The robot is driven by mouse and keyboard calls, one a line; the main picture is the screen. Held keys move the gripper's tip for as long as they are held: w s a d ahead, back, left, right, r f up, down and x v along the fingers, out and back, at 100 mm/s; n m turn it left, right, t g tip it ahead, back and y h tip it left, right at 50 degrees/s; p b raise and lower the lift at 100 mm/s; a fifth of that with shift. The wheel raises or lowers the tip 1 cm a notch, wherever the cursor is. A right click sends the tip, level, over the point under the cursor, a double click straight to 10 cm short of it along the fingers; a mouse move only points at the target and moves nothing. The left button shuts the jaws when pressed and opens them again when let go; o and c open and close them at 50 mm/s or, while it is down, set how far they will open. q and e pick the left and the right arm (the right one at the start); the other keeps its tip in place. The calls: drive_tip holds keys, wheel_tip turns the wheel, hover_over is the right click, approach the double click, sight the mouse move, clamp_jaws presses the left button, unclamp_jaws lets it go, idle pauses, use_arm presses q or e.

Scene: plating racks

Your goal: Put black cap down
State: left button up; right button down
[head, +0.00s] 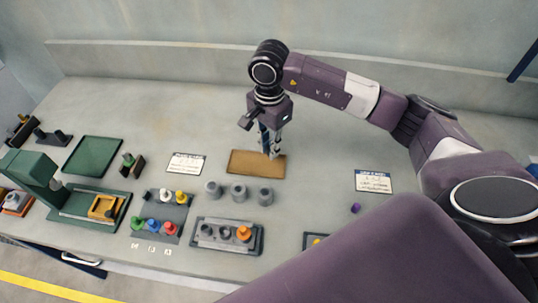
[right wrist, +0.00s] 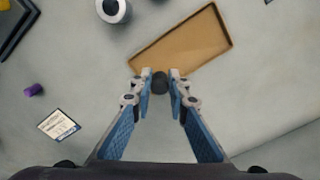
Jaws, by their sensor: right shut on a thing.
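My right gripper (head: 269,152) reaches down at the brown tray (head: 243,162) in the head view. In the right wrist view, my right gripper (right wrist: 160,84) is shut on the black cap (right wrist: 160,82), a small dark round thing between the fingertips. The cap shows at the near edge of the brown tray (right wrist: 190,42); I cannot tell whether it touches the tray. In the head view the cap is too small and hidden by the fingers to make out. My left gripper is not in view.
Three grey cylinders (head: 238,193) stand in front of the tray. A rack with coloured caps (head: 170,202) and a grey rack with an orange cap (head: 243,233) are nearer. A purple cap (head: 355,208) lies right, near a label card (head: 373,181). The table behind the tray is clear.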

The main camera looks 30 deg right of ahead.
sight(269, 166)
drive_tip(key=shift+f, duration=0.75)
wheel_tip(269, 166, down, 3)
drive_tip(key=shift+f+p, duration=0.2)
drive_tip(key=shift+p, duration=0.45)
drive_tip(key=shift+f, duration=0.4)
drive_tip(key=shift+f, duration=0.1)
drive_tip(key=c, duration=1.8)
unclamp_jaws()
drive_tip(key=shift+c, duration=0.2)
